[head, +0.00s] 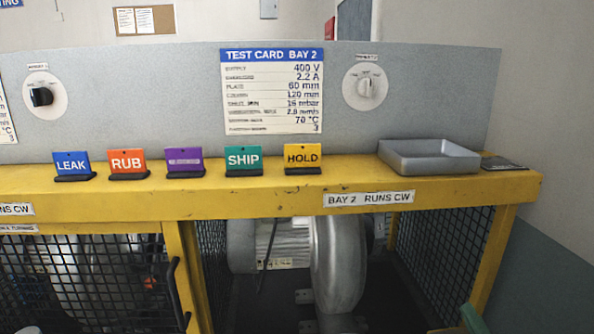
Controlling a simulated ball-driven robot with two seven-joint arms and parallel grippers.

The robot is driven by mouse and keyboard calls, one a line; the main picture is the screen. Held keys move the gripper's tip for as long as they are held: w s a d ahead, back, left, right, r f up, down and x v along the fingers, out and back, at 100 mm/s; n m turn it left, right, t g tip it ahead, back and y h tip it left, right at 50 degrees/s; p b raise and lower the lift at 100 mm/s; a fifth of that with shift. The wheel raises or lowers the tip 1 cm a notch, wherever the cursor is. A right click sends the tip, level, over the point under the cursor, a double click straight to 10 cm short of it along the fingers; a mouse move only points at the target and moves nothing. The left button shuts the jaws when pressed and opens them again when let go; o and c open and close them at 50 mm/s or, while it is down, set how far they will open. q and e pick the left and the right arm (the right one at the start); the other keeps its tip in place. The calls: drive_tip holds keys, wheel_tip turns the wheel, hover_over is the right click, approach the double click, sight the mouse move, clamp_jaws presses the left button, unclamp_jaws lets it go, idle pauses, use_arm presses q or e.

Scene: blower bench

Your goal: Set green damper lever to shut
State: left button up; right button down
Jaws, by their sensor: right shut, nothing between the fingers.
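I cannot make out a green damper lever for certain. A small grey-green piece (472,318) shows at the bottom edge, in front of the right end of the yellow frame. It is cut off by the picture, and I cannot tell whether it is the lever or the tip of my right gripper. No other part of my right gripper stands out, and nothing is seen held. My left gripper is not in view. The grey blower (338,265) sits inside the bay under the yellow bench, its lower part cut off.
The yellow ledge (350,200) carries several tag stands, including a green SHIP tag (243,159), and a grey tray (428,157). Mesh panels (445,250) flank the blower. A black handle (176,295) stands out at left.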

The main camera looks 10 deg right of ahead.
drive_tip(key=s+a+f+m+g+h, duration=0.3)
drive_tip(key=a+f+m+g, duration=0.4)
drive_tip(key=a+f+g, duration=0.45)
drive_tip(key=s+f+m+g+h, duration=0.1)
drive_tip(key=s+m+g+h, duration=0.35)
drive_tip(key=s, duration=0.65)
drive_tip(key=s+a+f+m+g+y, duration=0.1)
drive_tip(key=s+a+f, duration=0.1)
drive_tip(key=f, duration=0.8)
drive_tip(key=s+a+f+g+y, duration=0.1)
drive_tip(key=s+f+g+y, duration=0.15)
drive_tip(key=f, duration=0.75)
drive_tip(key=s+a+f+m+g, duration=0.1)
drive_tip(key=s+a+f, duration=0.15)
drive_tip(key=f, duration=0.75)
drive_tip(key=s+f+m+g, duration=0.1)
drive_tip(key=s+f, duration=0.5)
drive_tip(key=s, duration=0.3)
drive_tip(key=s+d+f+m+g+y, duration=0.1)
drive_tip(key=s+f+m, duration=0.1)
drive_tip(key=s+f, duration=0.4)
drive_tip(key=s, duration=0.2)
drive_tip(key=shift+s+d+f+y+b, duration=0.15)
drive_tip(key=shift+s+d+y+b, duration=0.1)
drive_tip(key=shift+s+y+b, duration=0.1)
